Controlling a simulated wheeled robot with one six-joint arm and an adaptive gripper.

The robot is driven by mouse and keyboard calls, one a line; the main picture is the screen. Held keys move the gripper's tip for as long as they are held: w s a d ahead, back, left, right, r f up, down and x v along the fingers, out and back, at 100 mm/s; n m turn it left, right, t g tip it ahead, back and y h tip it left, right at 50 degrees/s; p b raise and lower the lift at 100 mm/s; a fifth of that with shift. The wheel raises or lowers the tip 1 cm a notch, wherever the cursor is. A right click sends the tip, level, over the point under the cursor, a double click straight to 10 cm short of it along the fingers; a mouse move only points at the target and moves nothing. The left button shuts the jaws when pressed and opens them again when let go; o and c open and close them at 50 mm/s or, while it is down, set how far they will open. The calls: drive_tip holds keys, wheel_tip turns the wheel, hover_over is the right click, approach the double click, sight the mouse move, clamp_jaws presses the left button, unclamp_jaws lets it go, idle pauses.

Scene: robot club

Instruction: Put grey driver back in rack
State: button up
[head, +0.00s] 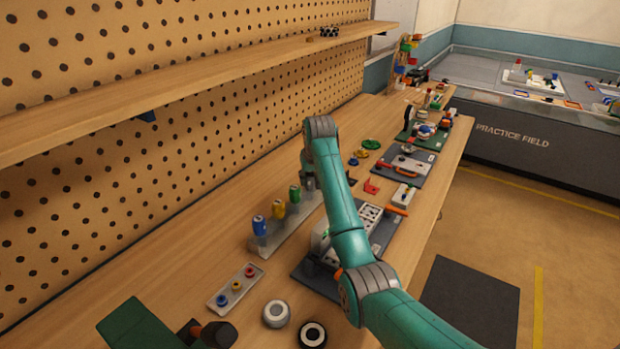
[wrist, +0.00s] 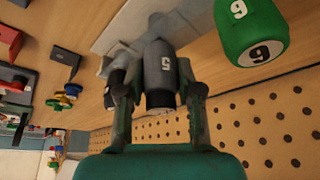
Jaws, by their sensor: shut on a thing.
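My gripper (wrist: 157,94) is shut on the grey driver (wrist: 160,66), which is marked with a number, in the wrist view. The grey rack (head: 285,232) stands on the bench in the head view and holds a blue driver (head: 259,225), a yellow driver (head: 279,209) and a green driver (head: 294,194). The green driver (wrist: 250,30) is close beside the grey one in the wrist view. The rack (wrist: 118,32) lies just beyond the grey driver's far end. I cannot tell whether that end is seated in it. In the head view my arm hides most of the grey driver.
A pegboard wall (head: 150,180) with a shelf (head: 200,80) borders the bench behind the rack. A small tray (head: 235,288) with coloured parts and two round wheels (head: 276,313) lie in front. Dark mats with assemblies (head: 410,165) stand farther along the bench.

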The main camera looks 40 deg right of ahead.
drive_tip(key=shift+s+f, duration=0.1)
drive_tip(key=shift+f, duration=0.2)
idle(0.5)
drive_tip(key=o, duration=1)
drive_tip(key=shift+r, duration=0.15)
drive_tip(key=shift+r, duration=2.75)
drive_tip(key=o, duration=0.5)
drive_tip(key=shift+o, duration=0.2)
